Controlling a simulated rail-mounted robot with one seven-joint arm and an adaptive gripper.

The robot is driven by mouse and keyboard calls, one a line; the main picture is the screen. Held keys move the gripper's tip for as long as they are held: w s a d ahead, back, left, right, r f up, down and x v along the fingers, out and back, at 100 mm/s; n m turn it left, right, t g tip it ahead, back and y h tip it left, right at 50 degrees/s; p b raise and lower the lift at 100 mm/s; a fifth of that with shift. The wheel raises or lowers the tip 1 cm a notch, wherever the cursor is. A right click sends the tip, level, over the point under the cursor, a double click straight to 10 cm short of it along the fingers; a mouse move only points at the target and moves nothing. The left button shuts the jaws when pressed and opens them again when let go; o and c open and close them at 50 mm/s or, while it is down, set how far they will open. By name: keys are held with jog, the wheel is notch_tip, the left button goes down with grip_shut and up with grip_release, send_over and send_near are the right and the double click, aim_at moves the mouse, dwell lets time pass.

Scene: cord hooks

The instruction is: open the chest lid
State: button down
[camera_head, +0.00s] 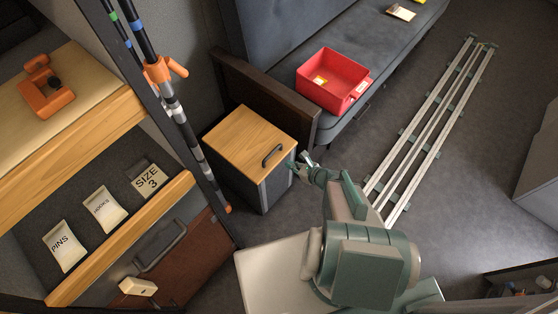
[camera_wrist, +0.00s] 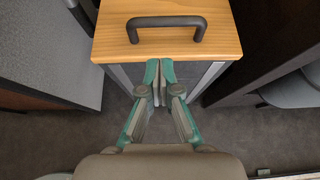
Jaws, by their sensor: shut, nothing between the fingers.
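The chest (camera_head: 250,160) is a grey box with a flat wooden lid (camera_head: 246,138), standing on the floor near the middle of the head view. The lid lies closed and carries a dark bar handle (camera_head: 272,154) near its front edge. In the wrist view the lid (camera_wrist: 170,49) and its handle (camera_wrist: 166,22) are at the top. My gripper (camera_head: 300,161) is at the front side of the chest, near the lid's edge. In the wrist view my gripper (camera_wrist: 160,78) is shut and empty, with its fingertips just below the lid's front edge. I cannot tell whether they touch it.
A sofa (camera_head: 330,60) with a red bin (camera_head: 333,80) stands behind the chest, its dark wooden end panel (camera_head: 262,92) close beside the lid. Rails (camera_head: 430,120) lie on the floor at right.

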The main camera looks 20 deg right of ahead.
aim_at(275, 163)
jog(key=b+x, duration=0.5)
jog(key=x, duration=0.3)
jog(key=shift+w+a+f, duration=0.1)
jog(key=shift+w+a, duration=0.15)
jog(key=shift+w+a+f, duration=0.3)
jog(key=shift+w+a, duration=0.05)
jog(key=shift+w, duration=0.1)
